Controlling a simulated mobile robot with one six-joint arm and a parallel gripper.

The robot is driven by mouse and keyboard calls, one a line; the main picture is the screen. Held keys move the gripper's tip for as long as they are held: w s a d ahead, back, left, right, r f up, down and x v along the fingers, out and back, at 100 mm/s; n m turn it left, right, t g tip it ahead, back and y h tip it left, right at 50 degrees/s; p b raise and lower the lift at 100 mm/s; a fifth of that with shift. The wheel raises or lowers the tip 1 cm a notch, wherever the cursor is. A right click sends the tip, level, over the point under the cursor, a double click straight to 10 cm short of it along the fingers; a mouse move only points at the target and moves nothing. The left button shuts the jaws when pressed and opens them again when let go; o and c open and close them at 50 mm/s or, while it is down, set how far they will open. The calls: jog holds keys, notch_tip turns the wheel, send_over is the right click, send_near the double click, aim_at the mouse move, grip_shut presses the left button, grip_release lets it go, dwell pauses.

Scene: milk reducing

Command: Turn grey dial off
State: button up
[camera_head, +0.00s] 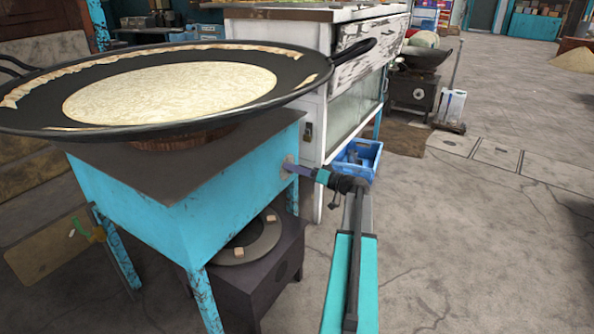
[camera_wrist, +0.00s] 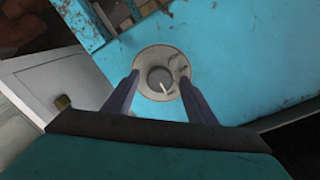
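The grey dial (camera_wrist: 160,79) sits on a round pale plate (camera_wrist: 149,61) on the side of the turquoise stove (camera_wrist: 235,50). A short white mark shows on the dial. In the wrist view my gripper (camera_wrist: 160,84) is open, with one finger on each side of the dial plate. I cannot tell whether the fingers touch it. In the head view my gripper (camera_head: 302,170) reaches the right side of the stove (camera_head: 215,200), where the dial plate (camera_head: 287,164) is small and partly hidden by the fingers.
A wide black pan (camera_head: 40,108) with pale liquid in it (camera_head: 170,92) rests on the stove. A dark burner box (camera_head: 262,275) stands beneath. A white cabinet (camera_head: 313,130) and a blue crate (camera_head: 362,163) stand behind my gripper. The floor to the right is mostly clear.

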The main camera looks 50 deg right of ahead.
jog(key=shift+s, duration=0.1)
jog(key=p+v, duration=0.2)
jog(key=v, duration=1.1)
jog(key=shift+s+p, duration=0.3)
jog(key=shift+p, duration=0.05)
jog(key=shift+f, duration=0.1)
